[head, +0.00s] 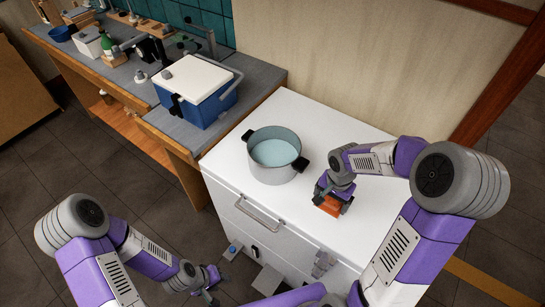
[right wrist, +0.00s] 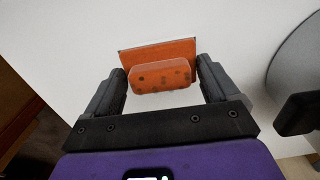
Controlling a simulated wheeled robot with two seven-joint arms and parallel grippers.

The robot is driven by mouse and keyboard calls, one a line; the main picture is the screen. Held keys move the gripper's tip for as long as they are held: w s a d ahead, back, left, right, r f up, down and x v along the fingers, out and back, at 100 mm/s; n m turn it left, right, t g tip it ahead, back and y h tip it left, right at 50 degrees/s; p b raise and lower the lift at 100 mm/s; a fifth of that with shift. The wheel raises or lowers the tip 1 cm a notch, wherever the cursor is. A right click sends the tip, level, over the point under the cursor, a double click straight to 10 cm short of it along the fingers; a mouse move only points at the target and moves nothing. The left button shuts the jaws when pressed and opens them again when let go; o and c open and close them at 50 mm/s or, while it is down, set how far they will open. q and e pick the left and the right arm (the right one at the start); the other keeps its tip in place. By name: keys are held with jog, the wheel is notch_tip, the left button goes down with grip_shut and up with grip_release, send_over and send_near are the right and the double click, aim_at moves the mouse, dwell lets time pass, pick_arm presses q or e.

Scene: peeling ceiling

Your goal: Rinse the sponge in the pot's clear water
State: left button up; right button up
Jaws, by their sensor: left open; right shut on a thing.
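The grey pot (head: 262,174) stands on the white cabinet top with clear, pale blue water (head: 274,153) in it and dark handles. It shows partly at the right edge of the right wrist view (right wrist: 301,75). My right gripper (head: 331,204) is at the cabinet top, right of the pot and apart from it. In the right wrist view it is shut on the orange sponge (right wrist: 161,75), which has dark holes. A flat orange piece (right wrist: 158,50) shows behind the sponge. My left gripper (head: 212,287) is open and empty, low in front of the cabinet.
The white cabinet top (head: 300,112) is clear around the pot. A blue cooler box (head: 205,106) with a white lid stands on the grey counter at the left. A green bottle (head: 107,44) and other items stand farther back. A wall borders the cabinet behind.

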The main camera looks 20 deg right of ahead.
jog(key=shift+r+p, duration=1.6)
jog(key=shift+r, duration=0.95)
jog(key=shift+f, duration=0.1)
